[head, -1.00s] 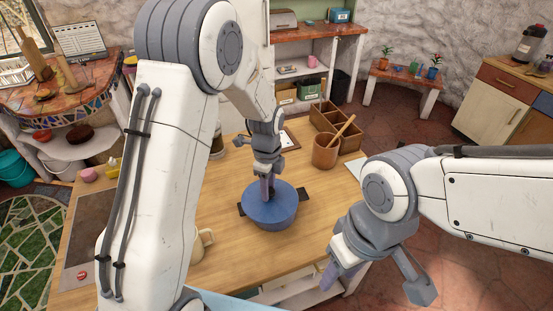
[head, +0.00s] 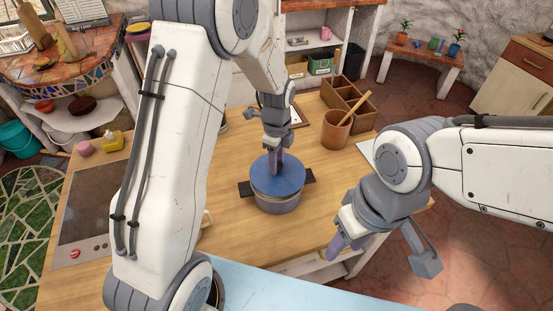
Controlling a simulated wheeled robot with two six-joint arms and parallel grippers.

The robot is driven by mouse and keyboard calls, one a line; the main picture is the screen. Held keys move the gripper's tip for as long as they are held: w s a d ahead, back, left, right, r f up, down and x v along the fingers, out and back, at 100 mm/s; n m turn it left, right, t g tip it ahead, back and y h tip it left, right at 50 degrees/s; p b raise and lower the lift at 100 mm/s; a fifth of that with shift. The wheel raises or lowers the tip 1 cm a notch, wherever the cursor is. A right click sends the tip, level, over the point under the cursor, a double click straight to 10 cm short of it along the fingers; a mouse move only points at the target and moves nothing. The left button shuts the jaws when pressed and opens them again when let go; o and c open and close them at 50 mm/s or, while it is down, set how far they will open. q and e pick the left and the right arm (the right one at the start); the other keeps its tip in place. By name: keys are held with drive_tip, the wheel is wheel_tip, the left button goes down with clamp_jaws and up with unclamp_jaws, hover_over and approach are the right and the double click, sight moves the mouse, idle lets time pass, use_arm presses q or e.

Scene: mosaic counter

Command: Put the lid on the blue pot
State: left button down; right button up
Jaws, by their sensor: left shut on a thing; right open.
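The blue pot (head: 278,204) stands on the wooden counter (head: 235,242), with dark handles out to its left and right. The blue lid (head: 289,181) is level over the pot's mouth and hides the opening. I cannot tell whether the lid rests on the rim or is just above it. My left gripper (head: 276,168) points down from above and is shut on the lid at its middle. The lid's knob is hidden by the fingers. My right gripper (head: 382,256) is open and empty, to the right of the pot near the counter's front right edge.
A brown crock (head: 335,134) with a wooden spoon and a wooden divided box (head: 352,98) stand behind the pot to the right. A dark cooktop (head: 93,212) is at left. A mug behind my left arm is mostly hidden.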

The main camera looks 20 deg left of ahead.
use_arm(q)
drive_tip(key=shift+f, duration=0.75)
drive_tip(key=shift+a, duration=0.1)
idle(0.4)
drive_tip(key=shift+f, duration=0.45)
idle(1.0)
unclamp_jaws()
idle(0.4)
